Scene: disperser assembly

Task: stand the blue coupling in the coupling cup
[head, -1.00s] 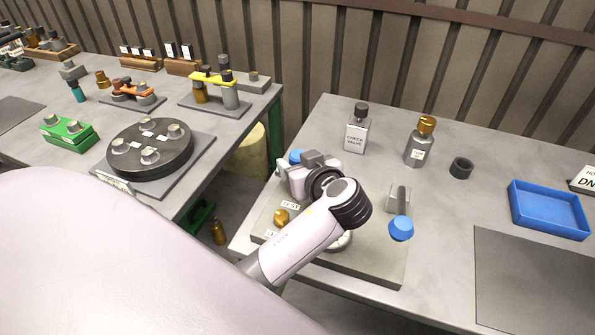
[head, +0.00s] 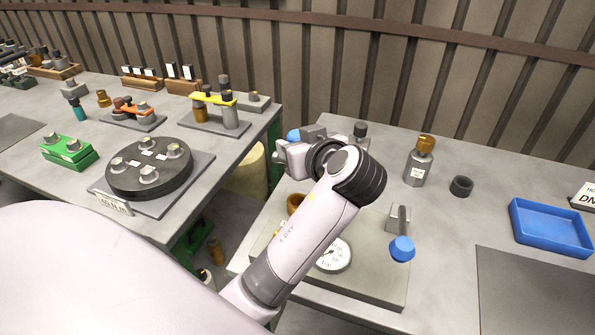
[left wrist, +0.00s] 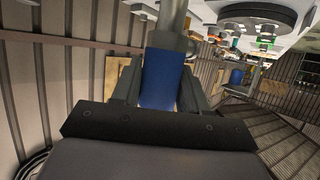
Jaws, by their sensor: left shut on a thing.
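My left gripper (left wrist: 160,95) is shut on the blue coupling (left wrist: 160,79), which sits between the two fingers in the left wrist view. A brown, open-topped cup (head: 295,201) stands on the grey board below, partly hidden by my arm. A dark round cup (head: 461,186) stands farther right. I cannot tell which is the coupling cup. My right gripper is not in view.
The grey board (head: 375,287) carries a dial gauge (head: 333,255) and a bracket (head: 397,218) beside a blue knob (head: 402,249). A brass-topped bottle (head: 419,163) and a blue tray (head: 550,228) stand on the right. A gap separates this table from the left one.

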